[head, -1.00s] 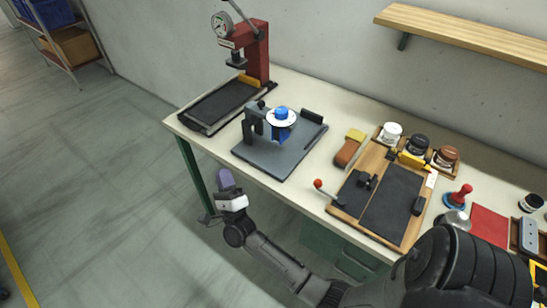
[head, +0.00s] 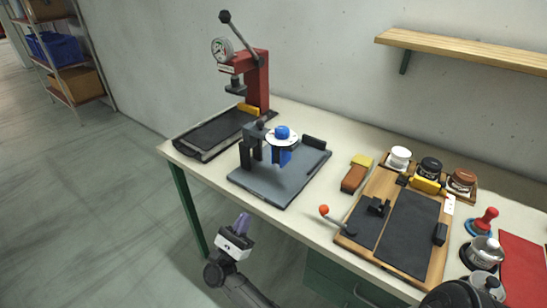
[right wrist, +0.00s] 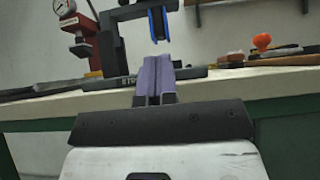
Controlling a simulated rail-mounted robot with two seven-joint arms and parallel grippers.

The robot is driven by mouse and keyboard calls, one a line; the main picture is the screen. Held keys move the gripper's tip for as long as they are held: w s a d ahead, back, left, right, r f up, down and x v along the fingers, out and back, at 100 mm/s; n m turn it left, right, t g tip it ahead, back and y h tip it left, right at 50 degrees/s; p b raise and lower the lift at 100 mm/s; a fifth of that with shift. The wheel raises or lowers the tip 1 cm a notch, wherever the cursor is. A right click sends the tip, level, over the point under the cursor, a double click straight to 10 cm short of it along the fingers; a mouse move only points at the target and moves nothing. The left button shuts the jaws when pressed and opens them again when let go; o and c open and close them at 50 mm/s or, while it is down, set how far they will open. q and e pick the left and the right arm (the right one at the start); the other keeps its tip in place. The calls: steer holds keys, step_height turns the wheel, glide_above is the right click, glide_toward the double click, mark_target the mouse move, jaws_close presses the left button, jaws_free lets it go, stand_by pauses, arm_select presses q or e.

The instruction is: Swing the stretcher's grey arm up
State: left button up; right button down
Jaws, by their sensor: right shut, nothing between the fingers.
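The stretcher stands on the table's left half, with a dark grey base plate (head: 265,183). Its grey arm (head: 262,129) sits on a grey post and reaches toward a white disc with a blue knob (head: 282,132). A blue block (head: 281,156) hangs below the disc. My right gripper (head: 243,222) has purple fingers, shut and empty. It is in front of the table's front edge, below the stretcher in the head view. In the right wrist view its fingers (right wrist: 158,78) point toward the stretcher, with the grey arm (right wrist: 128,12) and blue block above them.
A red press with a gauge (head: 255,78) stands behind the stretcher. To the right are a brown-and-yellow brush (head: 356,175), a wooden board with dark pads (head: 408,232) and a red-knobbed lever (head: 324,210). Open floor lies left of the table.

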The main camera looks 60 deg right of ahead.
steer(key=p, duration=0.1)
glide_toward(278, 145)
steer(key=x, duration=0.4)
steer(key=shift+w+d, duration=0.1)
steer(key=shift+d, duration=0.5)
steer(key=shift+x, duration=0.95)
